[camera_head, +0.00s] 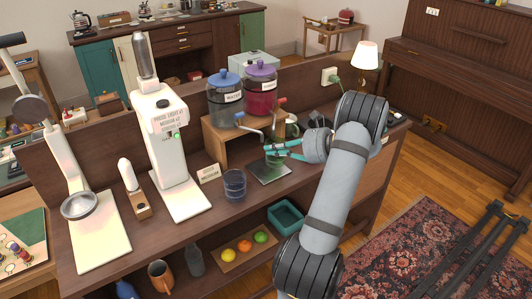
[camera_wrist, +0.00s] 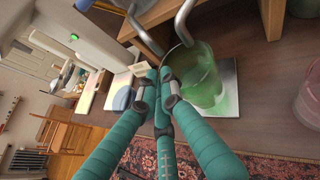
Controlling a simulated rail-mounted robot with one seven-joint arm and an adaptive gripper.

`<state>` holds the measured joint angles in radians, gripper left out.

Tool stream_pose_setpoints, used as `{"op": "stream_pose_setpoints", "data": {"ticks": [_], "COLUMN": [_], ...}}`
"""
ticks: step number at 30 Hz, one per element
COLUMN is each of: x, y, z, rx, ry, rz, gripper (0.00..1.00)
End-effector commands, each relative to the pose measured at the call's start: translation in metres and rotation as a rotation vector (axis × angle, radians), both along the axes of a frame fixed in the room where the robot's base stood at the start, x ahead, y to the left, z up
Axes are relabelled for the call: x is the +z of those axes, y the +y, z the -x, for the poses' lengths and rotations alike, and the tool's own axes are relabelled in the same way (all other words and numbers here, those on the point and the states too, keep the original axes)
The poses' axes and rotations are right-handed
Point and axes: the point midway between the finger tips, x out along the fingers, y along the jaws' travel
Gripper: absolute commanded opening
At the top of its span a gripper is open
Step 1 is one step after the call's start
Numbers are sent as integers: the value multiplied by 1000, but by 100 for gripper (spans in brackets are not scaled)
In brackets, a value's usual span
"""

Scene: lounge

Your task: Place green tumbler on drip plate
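The green tumbler (camera_head: 274,161) is see-through and stands upright, apparently on the square metallic drip plate (camera_head: 268,176), on the counter below the drink dispensers. In the wrist view the green tumbler (camera_wrist: 205,85) appears over the plate (camera_wrist: 229,103), whose pale corner shows around its base. My gripper (camera_head: 268,147) has teal fingers and is at the tumbler's upper part. In the wrist view the fingertips of my gripper (camera_wrist: 160,88) are close together beside the tumbler's near rim. I cannot tell whether they touch or pinch its wall.
A blue tumbler (camera_head: 234,184) stands left of the plate. Blue-lidded (camera_head: 224,97) and purple-lidded (camera_head: 260,94) dispensers stand on a wooden riser behind. A pinkish tumbler (camera_wrist: 308,100) is at the wrist view's right edge.

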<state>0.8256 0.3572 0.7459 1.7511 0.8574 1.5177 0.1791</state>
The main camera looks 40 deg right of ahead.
Motion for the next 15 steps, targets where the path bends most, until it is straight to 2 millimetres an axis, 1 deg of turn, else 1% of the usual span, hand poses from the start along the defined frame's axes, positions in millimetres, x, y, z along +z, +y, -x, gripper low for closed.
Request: {"op": "stream_pose_setpoints", "data": {"ticks": [1, 3, 8, 15], "x": [2, 2, -2, -31], "y": [4, 8, 11, 11], "z": [-9, -18, -26, -26], "rx": [1, -1, -3, -2], "ry": [-1, -2, -1, 1], "rz": [-1, -1, -1, -1], "gripper": [0, 0, 0, 0]}}
